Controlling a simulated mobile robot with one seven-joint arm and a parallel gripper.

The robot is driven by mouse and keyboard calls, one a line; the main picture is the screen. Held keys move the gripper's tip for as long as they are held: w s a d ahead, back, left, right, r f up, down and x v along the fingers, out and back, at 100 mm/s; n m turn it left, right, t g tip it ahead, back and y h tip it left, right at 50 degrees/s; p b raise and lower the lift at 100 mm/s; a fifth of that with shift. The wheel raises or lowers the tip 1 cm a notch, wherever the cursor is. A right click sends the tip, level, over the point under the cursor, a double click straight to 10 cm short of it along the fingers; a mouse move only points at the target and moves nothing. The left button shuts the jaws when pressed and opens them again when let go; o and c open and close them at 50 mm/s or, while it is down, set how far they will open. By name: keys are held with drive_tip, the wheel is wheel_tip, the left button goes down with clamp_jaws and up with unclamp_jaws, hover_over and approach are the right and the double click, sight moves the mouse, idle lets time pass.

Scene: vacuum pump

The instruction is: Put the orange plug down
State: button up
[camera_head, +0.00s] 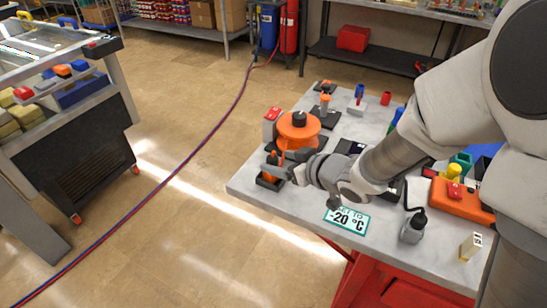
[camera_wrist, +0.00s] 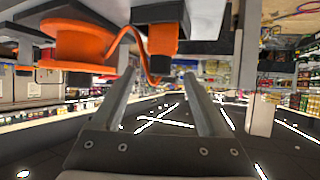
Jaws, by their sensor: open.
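The orange plug shows in the wrist view (camera_wrist: 163,38), where the scene appears upside down. Its wide end meets a dark holder (camera_wrist: 158,12), and its black end lies roughly between my fingertips. An orange cable curves beside it. In the head view the plug is mostly hidden by my gripper (camera_head: 285,171), at the table's left corner; the black holder (camera_head: 268,181) shows below. My gripper also shows in the wrist view (camera_wrist: 160,74), with its two fingers apart. I cannot tell whether either finger touches the plug.
Open floor lies left of the table, crossed by a red and blue hose (camera_head: 190,153).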

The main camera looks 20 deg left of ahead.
drive_tip(key=p+v, duration=0.1)
drive_tip(key=v, duration=0.7)
drive_tip(key=shift+p, duration=0.3)
drive_tip(key=shift+d+r, duration=0.1)
drive_tip(key=shift+d, duration=0.1)
drive_tip(key=w+d+r+m+t+h, duration=0.2)
drive_tip(key=d+r+m+h, duration=0.25)
drive_tip(key=d, duration=0.55)
drive_tip(key=w+d+r+m+t+h, duration=0.25)
drive_tip(key=d+r+h, duration=0.2)
drive_tip(key=d, duration=0.45)
drive_tip(key=s+d+r+m+g+h, duration=0.1)
drive_tip(key=s+d+m+g, duration=0.1)
drive_tip(key=s, duration=0.7)
drive_tip(key=s+d+r+m+g, duration=0.1)
drive_tip(key=s+d+m+g, duration=0.1)
drive_tip(key=s+d, duration=0.3)
drive_tip(key=s+m, duration=0.1)
drive_tip(key=s, duration=0.3)
drive_tip(key=shift+d+m+h, duration=0.25)
drive_tip(key=shift+m+h, duration=0.05)
drive_tip(key=shift+h, duration=0.1)
drive_tip(key=shift+g, duration=0.25)
drive_tip(key=shift+r+p, duration=1.4)
